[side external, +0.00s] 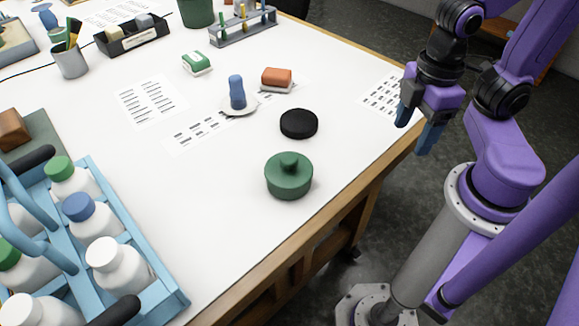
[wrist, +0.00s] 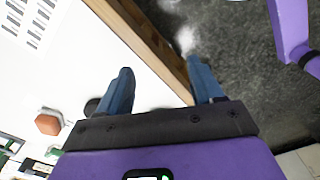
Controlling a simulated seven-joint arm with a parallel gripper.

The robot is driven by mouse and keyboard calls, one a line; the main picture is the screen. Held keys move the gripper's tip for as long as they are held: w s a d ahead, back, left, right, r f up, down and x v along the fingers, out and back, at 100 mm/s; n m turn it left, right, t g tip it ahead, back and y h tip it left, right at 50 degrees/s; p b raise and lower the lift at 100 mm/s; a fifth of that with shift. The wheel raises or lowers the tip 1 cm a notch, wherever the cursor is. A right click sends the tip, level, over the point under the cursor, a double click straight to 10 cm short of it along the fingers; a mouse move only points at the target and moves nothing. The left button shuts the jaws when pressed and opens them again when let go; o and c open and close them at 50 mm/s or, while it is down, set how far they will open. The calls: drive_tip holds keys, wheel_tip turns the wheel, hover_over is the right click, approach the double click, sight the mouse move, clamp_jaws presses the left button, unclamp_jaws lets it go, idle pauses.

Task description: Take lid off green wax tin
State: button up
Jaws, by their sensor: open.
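The green wax tin (side external: 289,181) stands on the white table, near its front edge, in the side external view. Its green lid (side external: 289,162) with a round knob sits on top. My gripper (side external: 416,128) is open and empty, at the table's right edge, to the right of the tin and higher in the picture. In the wrist view its blue fingers (wrist: 160,92) are apart with the table edge between them.
A black round disc (side external: 299,124) lies just behind the tin. An orange-brown block (side external: 276,78), a blue pestle-like piece (side external: 237,92) on a white dish and printed sheets (side external: 152,101) lie farther back. A blue bottle carrier (side external: 166,300) stands at the front left.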

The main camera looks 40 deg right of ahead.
drive_tip(key=w+a+r+m, duration=0.7)
drive_tip(key=a+m, duration=0.2)
drive_tip(key=m, duration=0.6)
drive_tip(key=w+a+r+m, duration=0.65)
drive_tip(key=a+m, duration=0.25)
drive_tip(key=m, duration=0.5)
hover_over(289, 157)
drive_tip(key=f, duration=1.1)
drive_tip(key=shift+a+f, duration=0.2)
drive_tip(key=shift+f, duration=0.05)
drive_tip(key=shift+d+f, duration=0.2)
drive_tip(key=shift+f, duration=2.5)
drive_tip(key=c, duration=1.1)
